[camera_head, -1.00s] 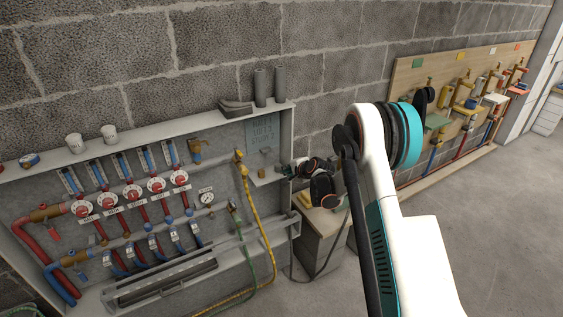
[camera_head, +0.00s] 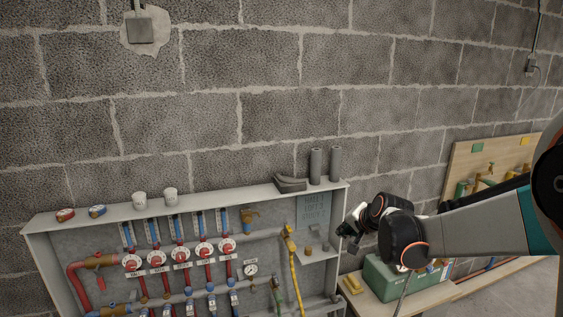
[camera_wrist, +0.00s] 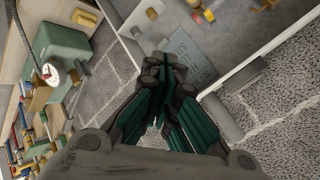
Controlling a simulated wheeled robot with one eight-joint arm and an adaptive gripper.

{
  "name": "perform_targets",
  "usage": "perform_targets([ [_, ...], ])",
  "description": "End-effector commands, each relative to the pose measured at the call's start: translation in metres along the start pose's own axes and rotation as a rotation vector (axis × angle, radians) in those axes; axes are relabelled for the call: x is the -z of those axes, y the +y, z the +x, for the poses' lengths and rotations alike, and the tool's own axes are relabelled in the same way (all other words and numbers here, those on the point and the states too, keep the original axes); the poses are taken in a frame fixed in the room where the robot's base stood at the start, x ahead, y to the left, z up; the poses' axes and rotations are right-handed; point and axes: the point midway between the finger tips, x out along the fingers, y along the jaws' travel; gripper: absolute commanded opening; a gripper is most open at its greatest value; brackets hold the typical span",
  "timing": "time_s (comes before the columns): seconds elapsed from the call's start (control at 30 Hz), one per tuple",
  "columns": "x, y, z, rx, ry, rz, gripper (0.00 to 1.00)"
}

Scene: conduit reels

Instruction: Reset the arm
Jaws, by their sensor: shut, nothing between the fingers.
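My gripper (camera_wrist: 165,85) is shut and empty in the wrist view, its dark fingers meeting near the middle. In the head view my gripper (camera_head: 347,230) shows small, at the end of my arm, which reaches in from the right edge. It appears in front of the right end of the grey manifold cabinet (camera_head: 232,196). How far it is from the cabinet I cannot tell. The wrist view shows the cabinet's edge and a grey engraved plate (camera_wrist: 190,55) beyond the fingers.
On the cabinet's top stand two white cups (camera_head: 140,201), two tape rolls (camera_head: 66,215) and grey pipe pieces (camera_head: 316,165). A green box (camera_head: 385,283) and a yellow block (camera_head: 352,284) sit on a bench at right. Red-handled valves (camera_head: 181,254) line the cabinet.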

Motion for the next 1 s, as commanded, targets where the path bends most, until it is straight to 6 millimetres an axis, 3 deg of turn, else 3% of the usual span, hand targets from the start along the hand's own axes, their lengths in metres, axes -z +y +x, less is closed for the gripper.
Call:
perform_targets([
  [0.1, -0.015, -0.001, -0.043, -0.027, -0.005, -0.084, 0.0],
  [0.5, -0.077, 0.027, -0.165, -0.118, -0.032, -0.366, 0.0],
  [0.8, -0.132, 0.072, -0.235, -0.186, -0.059, -0.574, 0.0],
  [1.0, -0.167, 0.108, -0.268, -0.23, -0.08, -0.703, 0.0],
])
